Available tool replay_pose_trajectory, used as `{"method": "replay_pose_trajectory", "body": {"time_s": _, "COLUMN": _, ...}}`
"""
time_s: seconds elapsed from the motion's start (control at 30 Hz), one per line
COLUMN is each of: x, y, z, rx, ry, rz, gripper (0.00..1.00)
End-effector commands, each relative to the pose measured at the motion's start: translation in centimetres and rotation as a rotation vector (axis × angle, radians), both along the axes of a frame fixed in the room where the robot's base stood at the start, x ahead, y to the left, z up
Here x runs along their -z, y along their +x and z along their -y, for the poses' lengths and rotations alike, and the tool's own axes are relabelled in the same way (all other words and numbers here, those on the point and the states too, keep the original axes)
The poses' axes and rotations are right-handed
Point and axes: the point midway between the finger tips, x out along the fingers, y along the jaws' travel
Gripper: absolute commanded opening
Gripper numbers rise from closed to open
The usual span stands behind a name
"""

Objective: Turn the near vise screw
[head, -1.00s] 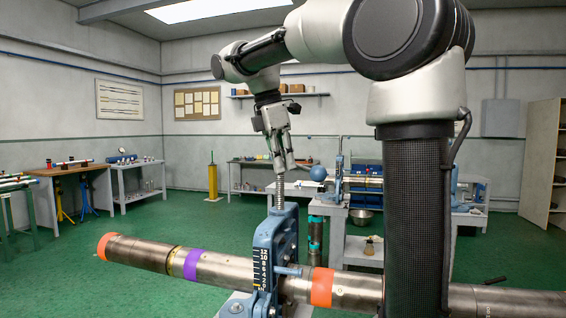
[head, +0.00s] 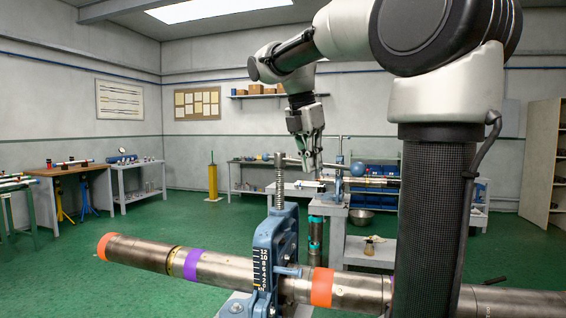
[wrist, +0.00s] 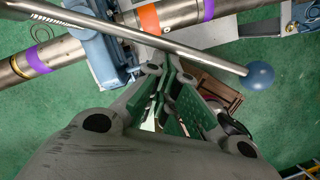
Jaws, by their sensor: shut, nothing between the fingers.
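The near vise (head: 283,240) is a blue frame around a steel pipe, with a numbered scale on its front. Its threaded screw (head: 279,182) stands upright on top. A steel handle bar (wrist: 130,35) crosses the wrist view from upper left to a blue ball end (wrist: 258,75); the ball also shows in the head view (head: 357,169), right of the screw. My gripper (head: 311,170) points down beside the bar, between screw and ball. It is shut and empty. In the wrist view its fingertips (wrist: 163,70) are close to the bar; I cannot tell whether they touch.
The long pipe (head: 225,268), with orange and purple bands, runs across the front. A second vise stands on a grey bench (head: 325,210) behind, close to my gripper in the picture. Green floor (head: 150,222) is open to the left.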

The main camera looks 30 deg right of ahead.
Motion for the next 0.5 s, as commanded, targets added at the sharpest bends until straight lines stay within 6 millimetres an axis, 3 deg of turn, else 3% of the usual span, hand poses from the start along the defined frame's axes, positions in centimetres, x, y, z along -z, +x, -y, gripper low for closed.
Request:
{"method": "replay_pose_trajectory", "body": {"time_s": 0.2, "x": 0.0, "y": 0.1, "z": 1.5, "rx": 0.004, "ry": 0.0, "rz": 0.0, "gripper": 0.0}}
{"method": "replay_pose_trajectory", "body": {"time_s": 0.5, "x": 0.0, "y": 0.1, "z": 1.9, "rx": 0.004, "ry": 0.0, "rz": 0.0, "gripper": 0.0}}
